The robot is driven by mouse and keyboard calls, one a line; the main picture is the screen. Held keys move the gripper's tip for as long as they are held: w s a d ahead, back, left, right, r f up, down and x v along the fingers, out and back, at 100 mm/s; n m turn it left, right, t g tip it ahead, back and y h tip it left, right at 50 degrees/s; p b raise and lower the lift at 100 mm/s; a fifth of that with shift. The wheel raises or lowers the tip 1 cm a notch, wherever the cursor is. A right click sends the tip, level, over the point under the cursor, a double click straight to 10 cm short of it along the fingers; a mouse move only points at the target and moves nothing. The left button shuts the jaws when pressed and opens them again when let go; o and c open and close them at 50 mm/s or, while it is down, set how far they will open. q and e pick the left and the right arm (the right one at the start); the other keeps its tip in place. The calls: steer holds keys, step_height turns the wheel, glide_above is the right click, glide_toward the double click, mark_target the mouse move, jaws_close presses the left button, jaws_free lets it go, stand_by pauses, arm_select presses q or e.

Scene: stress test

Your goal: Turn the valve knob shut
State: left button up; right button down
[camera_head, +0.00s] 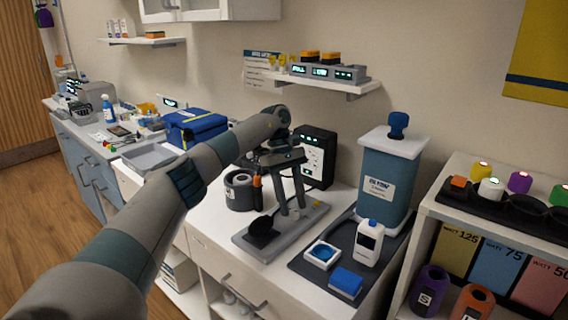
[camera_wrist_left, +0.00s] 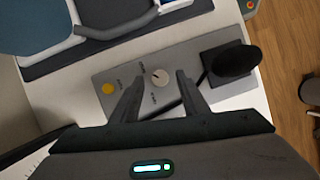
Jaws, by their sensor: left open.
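A small round pale knob (camera_wrist_left: 160,77) with a dark pointer mark sits on a grey panel (camera_wrist_left: 125,70) in the left wrist view. Small labels surround it. My left gripper (camera_wrist_left: 159,80) is open, with one fingertip on each side of the knob in that view; I cannot tell whether they touch it. In the head view my left gripper (camera_head: 291,208) points down over the grey panel (camera_head: 272,242), and the knob is hidden there. A yellow button (camera_wrist_left: 108,88) and a black disc on a stalk (camera_wrist_left: 235,62) are on the panel. My right gripper is not in view.
Behind the panel stand a dark display box (camera_head: 318,160) and a dark cylinder (camera_head: 239,192). To the right, a dark mat (camera_head: 322,270) bears a blue-lidded bottle (camera_head: 368,243), a white dish and a blue block (camera_head: 346,283). A large blue container (camera_head: 388,185) stands behind them.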

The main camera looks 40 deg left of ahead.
arm_select(q)
steer(key=p+v, duration=0.7)
steer(key=v, duration=0.9)
steer(key=shift+r, duration=0.2)
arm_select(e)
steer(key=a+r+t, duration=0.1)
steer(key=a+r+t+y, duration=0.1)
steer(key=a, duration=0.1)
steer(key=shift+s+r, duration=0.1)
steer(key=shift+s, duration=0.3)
